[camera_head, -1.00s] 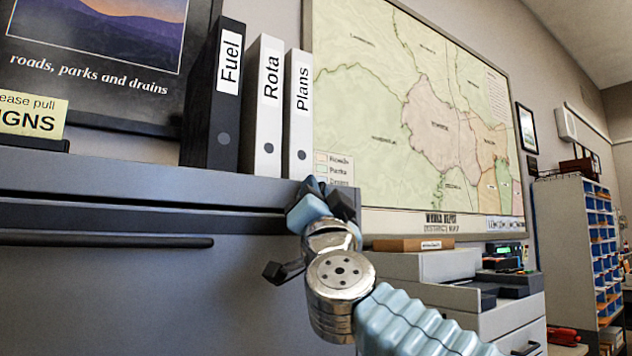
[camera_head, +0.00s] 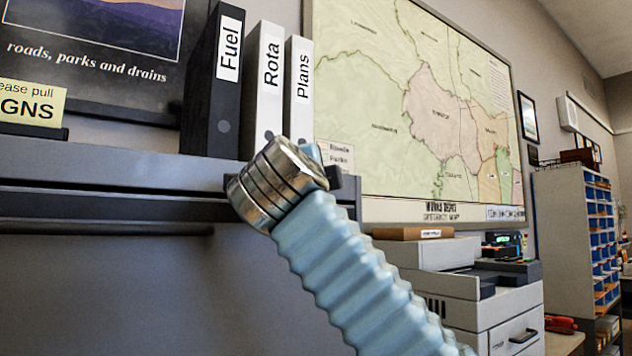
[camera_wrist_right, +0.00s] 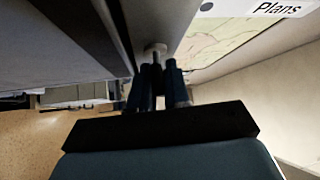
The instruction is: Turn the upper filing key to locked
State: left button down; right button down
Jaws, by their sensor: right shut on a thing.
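The grey filing cabinet (camera_head: 80,285) fills the lower left of the head view, with a long dark handle bar across its upper drawer. My right arm comes in from the lower right and its silver wrist covers the cabinet's upper right corner. In the right wrist view my right gripper (camera_wrist_right: 158,70) has its dark fingers close together at the cabinet's edge. They are shut on a small pale piece, the upper filing key (camera_wrist_right: 155,48), of which only the end past the fingertips shows. Its turn angle cannot be told. The head view hides the fingertips. My left gripper is out of view.
Binders marked Fuel (camera_head: 212,95), Rota (camera_head: 263,90) and Plans (camera_head: 298,85) stand on the cabinet top, close above my wrist. A wall map (camera_head: 400,120) hangs behind. A printer (camera_head: 490,305) stands at the right.

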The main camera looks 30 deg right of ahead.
jog(key=shift+d+m+g, duration=0.1)
jog(key=shift+m+g, duration=0.3)
jog(key=shift+m, duration=0.2)
jog(key=c, duration=1.2)
grip_release()
jog(key=shift+s+y, duration=0.1)
jog(key=shift+y, duration=0.2)
jog(key=b+v, duration=0.1)
jog(key=v, duration=1.2)
jog(key=shift+s+a+f, duration=0.1)
jog(key=shift+s+a, duration=0.15)
jog(key=shift+o, duration=0.5)
